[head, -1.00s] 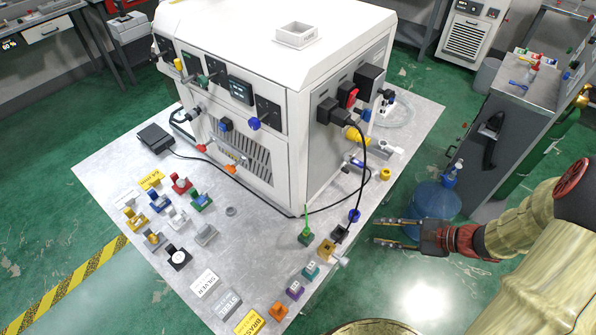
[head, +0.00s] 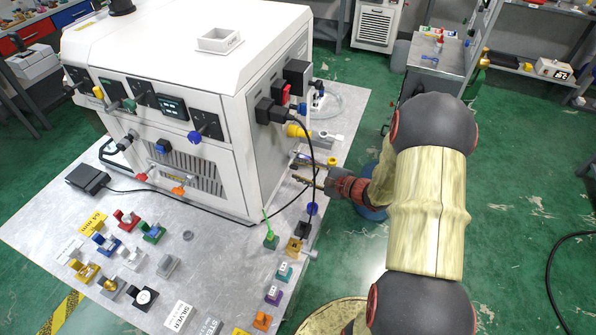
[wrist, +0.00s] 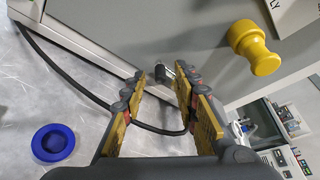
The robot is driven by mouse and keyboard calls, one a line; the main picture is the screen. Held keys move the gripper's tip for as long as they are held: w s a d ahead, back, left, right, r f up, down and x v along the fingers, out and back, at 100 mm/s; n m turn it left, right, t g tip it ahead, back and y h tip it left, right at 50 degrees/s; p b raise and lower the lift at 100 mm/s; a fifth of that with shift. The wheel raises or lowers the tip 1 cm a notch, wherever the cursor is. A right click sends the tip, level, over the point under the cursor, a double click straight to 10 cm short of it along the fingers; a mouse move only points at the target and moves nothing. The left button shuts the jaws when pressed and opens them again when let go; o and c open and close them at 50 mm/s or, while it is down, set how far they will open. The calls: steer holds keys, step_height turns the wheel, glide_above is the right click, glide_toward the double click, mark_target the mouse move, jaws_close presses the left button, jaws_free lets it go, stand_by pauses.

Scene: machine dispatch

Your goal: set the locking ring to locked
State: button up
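My gripper (head: 308,175) is beside the machine's right side, above the table edge. Its two fingers are apart in the wrist view (wrist: 160,85), with a black cable passing behind the gap and a small metal fitting beyond the fingertips. A blue ring-shaped part (wrist: 53,143) is at lower left in the wrist view. I cannot tell which part is the locking ring, or its setting.
The white machine (head: 190,60) fills the table's back. Black plugs (head: 272,112) and a hanging cable (head: 313,160) are on its right side. Small coloured fixtures (head: 272,295) line the table's front right edge. Open green floor (head: 510,220) lies to the right.

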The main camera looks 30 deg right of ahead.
steer(key=shift+x, duration=0.8)
steer(key=c, duration=0.3)
steer(key=c, duration=0.4)
jaws_close()
